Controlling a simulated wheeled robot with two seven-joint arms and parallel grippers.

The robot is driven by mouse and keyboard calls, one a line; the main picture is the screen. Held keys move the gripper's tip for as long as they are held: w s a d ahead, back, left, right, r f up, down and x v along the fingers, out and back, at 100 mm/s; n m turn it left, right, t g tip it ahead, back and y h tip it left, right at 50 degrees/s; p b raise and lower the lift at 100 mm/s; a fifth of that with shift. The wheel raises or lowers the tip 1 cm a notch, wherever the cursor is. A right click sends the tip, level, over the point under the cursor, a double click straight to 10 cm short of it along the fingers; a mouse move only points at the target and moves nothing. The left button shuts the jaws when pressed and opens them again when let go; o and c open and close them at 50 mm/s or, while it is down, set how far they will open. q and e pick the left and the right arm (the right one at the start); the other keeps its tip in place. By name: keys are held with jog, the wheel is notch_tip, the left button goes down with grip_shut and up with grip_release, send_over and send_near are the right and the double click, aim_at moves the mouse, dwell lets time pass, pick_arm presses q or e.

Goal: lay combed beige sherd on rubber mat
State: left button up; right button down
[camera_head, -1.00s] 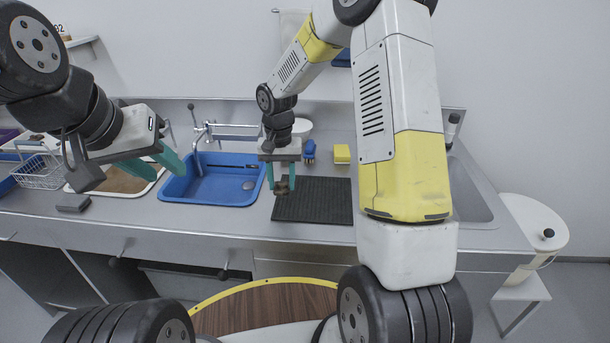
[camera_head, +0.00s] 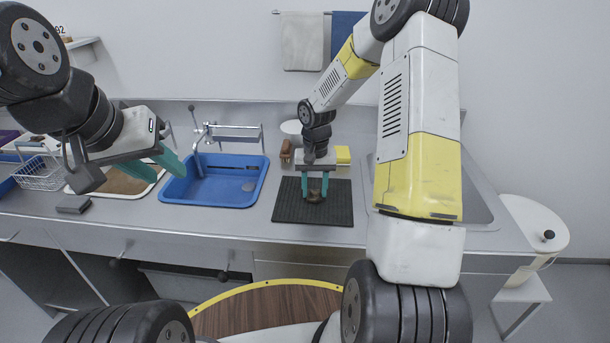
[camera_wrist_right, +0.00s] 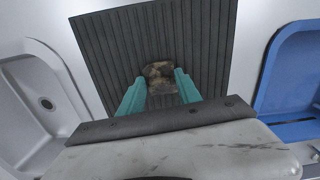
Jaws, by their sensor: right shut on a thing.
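The combed beige sherd (camera_head: 314,197) looks small and brownish in the head view. In the right wrist view the sherd (camera_wrist_right: 160,77) sits between the teal fingertips, mottled brown and beige. My right gripper (camera_head: 314,190) is shut on it, over the middle of the dark ribbed rubber mat (camera_head: 290,207). The mat (camera_wrist_right: 112,50) fills the background behind the sherd in the right wrist view. I cannot tell whether the sherd touches the mat. My left gripper (camera_head: 160,167) is open and empty, left of the blue basin.
A blue basin (camera_head: 213,187) with a tap stands left of the mat. A brown brush (camera_head: 286,151) and a yellow sponge (camera_head: 343,154) lie behind the mat. A metal sink (camera_head: 478,205) is to the right. A wire rack (camera_head: 40,174) stands at the far left.

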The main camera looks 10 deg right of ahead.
aim_at(314, 191)
jog(key=shift+f, duration=0.15)
jog(key=c, duration=0.8)
grip_release()
jog(key=shift+c, duration=0.2)
notch_tip(314, 191, up, 12)
jog(key=s+r+n+t, duration=0.1)
jog(key=s+r+t, duration=0.2)
jog(key=s+r, duration=0.75)
jog(key=s+a+r+n+t+y, duration=0.1)
jog(key=s+r, duration=0.1)
jog(key=s, duration=0.5)
jog(key=s+a+r+t+y, duration=0.1)
jog(key=s+r+t, duration=0.1)
jog(key=s, duration=0.4)
jog(key=shift+s+r+n, duration=0.35)
jog(key=shift+r+n, duration=0.05)
jog(key=shift+r, duration=0.45)
jog(key=shift+a, duration=0.1)
